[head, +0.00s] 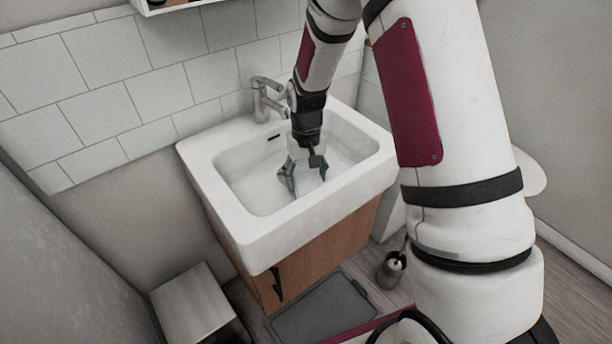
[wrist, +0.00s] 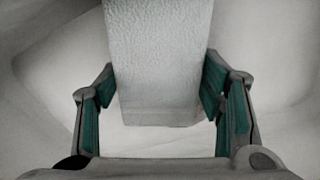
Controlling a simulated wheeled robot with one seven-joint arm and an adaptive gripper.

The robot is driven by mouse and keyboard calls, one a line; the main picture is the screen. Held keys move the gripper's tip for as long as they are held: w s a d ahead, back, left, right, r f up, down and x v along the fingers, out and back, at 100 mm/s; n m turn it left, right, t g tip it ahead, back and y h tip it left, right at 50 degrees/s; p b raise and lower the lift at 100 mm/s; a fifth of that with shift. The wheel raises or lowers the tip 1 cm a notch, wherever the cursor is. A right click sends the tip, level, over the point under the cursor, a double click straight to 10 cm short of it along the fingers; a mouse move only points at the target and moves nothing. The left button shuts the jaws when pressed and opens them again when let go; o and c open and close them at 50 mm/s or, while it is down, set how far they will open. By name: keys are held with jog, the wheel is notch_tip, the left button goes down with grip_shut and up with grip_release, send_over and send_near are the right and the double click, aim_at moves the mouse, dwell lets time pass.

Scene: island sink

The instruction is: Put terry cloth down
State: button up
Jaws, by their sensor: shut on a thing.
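The terry cloth (wrist: 160,65) is a white, textured, block-like piece between my gripper's fingers in the wrist view. In the head view a small pale part of the terry cloth (head: 308,183) shows at the fingertips, inside the sink basin. My gripper (head: 303,178) points down into the basin and is shut on the cloth. In the wrist view the green pads of my gripper (wrist: 158,90) lie on either side of the cloth. I cannot tell whether the cloth touches the basin floor.
The white sink (head: 232,232) sits on a wooden cabinet (head: 330,245). A metal faucet (head: 264,98) stands at its back rim, close to my wrist. A bin (head: 192,302), a grey mat (head: 322,306) and a toilet brush holder (head: 391,270) are on the floor.

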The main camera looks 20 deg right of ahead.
aim_at(306, 176)
jog(key=shift+f, duration=0.1)
jog(key=o, duration=1.2)
notch_tip(306, 176, up, 12)
jog(key=shift+r+p, duration=0.2)
jog(key=shift+p, duration=0.45)
jog(key=s+r+t, duration=0.1)
jog(key=s+r, duration=1.3)
jog(key=s, duration=0.1)
jog(key=shift+n+t, duration=0.4)
jog(key=shift+t, duration=0.2)
jog(key=s, duration=0.6)
jog(key=s+r, duration=0.1)
jog(key=s, duration=1.1)
jog(key=shift+s+r, duration=0.1)
jog(key=shift+r, duration=0.3)
